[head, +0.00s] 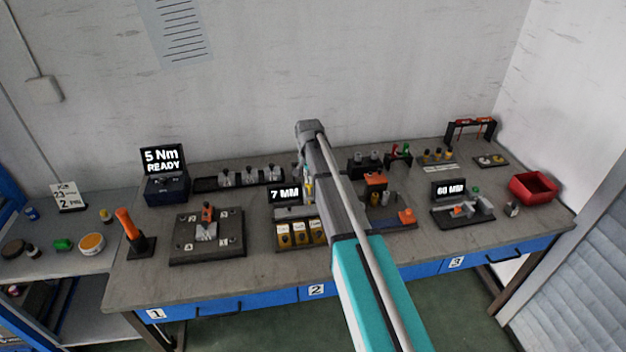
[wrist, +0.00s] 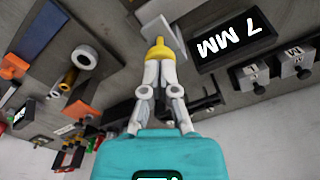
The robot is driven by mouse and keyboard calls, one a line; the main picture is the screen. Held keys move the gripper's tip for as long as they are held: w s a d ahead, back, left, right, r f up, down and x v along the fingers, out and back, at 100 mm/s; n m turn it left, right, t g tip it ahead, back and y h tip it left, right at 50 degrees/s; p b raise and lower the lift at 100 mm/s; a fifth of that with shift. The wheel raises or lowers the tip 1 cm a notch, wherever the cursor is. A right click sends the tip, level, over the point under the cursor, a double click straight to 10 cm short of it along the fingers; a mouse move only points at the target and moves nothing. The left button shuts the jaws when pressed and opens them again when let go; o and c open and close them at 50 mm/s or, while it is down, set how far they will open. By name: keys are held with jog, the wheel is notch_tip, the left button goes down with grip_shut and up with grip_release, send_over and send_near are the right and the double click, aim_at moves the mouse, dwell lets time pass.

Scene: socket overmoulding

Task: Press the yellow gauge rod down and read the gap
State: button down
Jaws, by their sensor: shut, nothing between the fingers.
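The yellow gauge rod (wrist: 158,48) shows in the wrist view right at the tips of my gripper (wrist: 157,63), beside a light grey plate. My gripper's fingers are closed together, with nothing held between them. The fingertips appear to meet the yellow part; I cannot tell whether they press on it. A black display (wrist: 228,48) beside it reads 7 MM, upside down in the wrist view. The display (head: 285,194) also shows in the head view, left of my arm. There my arm mostly hides the rod and the gripper.
Three bins (head: 299,235) stand below the display. A clamp fixture (head: 207,237) and an orange-handled tool (head: 130,228) stand to the left. A fixture with an orange block (head: 375,180) stands right of my arm. A 60 MM display (head: 449,189) and red bin (head: 534,187) are farther right.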

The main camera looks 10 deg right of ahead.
jog(key=shift+r+p, duration=2.5)
jog(key=shift+r, duration=0.15)
jog(key=shift+s, duration=0.3)
jog(key=s+f+n+b, duration=0.1)
jog(key=s+n, duration=0.2)
jog(key=s, duration=1.1)
jog(key=s+d+f+n+b, duration=0.1)
jog(key=s+n, duration=0.2)
jog(key=s, duration=1.1)
jog(key=shift+s+d+f+b, duration=0.15)
jog(key=shift+s+f+b, duration=0.1)
jog(key=shift+f+b, duration=0.1)
